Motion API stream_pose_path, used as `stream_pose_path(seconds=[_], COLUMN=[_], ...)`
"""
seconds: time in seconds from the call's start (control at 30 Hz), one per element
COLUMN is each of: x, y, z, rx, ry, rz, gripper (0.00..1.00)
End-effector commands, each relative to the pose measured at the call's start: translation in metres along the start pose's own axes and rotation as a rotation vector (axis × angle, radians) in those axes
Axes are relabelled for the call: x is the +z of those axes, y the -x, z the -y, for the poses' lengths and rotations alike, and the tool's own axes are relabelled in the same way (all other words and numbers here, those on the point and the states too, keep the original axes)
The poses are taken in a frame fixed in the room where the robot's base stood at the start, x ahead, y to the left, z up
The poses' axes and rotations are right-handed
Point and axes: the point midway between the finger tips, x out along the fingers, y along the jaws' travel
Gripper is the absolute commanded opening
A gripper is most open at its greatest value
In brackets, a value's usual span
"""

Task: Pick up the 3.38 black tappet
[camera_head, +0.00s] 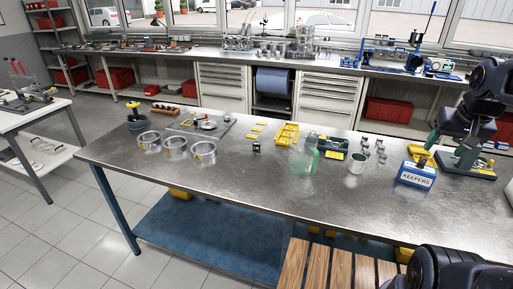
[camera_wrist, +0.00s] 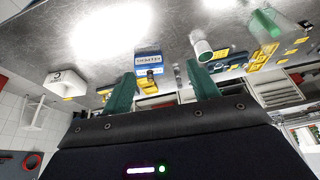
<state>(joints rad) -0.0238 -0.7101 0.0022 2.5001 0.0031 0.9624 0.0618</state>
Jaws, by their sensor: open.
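My gripper (camera_head: 448,147) is over the right end of the steel table, its green fingers apart and nothing between them. In the wrist view my gripper (camera_wrist: 159,70) is open, with both fingertips in sight. A small dark block-like part (camera_head: 257,146) stands alone mid-table, far left of my gripper; I cannot read any size on it. I cannot tell which part is the 3.38 black tappet.
A blue and white KEEPERS box (camera_head: 417,174) stands close to my gripper, with a yellow tray (camera_wrist: 148,87) beyond it in the wrist view. The front middle is clear.

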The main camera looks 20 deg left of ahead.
Motion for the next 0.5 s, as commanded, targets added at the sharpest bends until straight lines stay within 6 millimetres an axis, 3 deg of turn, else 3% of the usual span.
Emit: stream_pose_path(seconds=[0.27,0.5], x=[-0.07,-0.128], y=[0.0,-0.011], z=[0.037,0.081], rx=[-0.032,-0.043], ry=[-0.145,-0.281], rz=[0.058,0.112], gripper=[0.6,0.6])
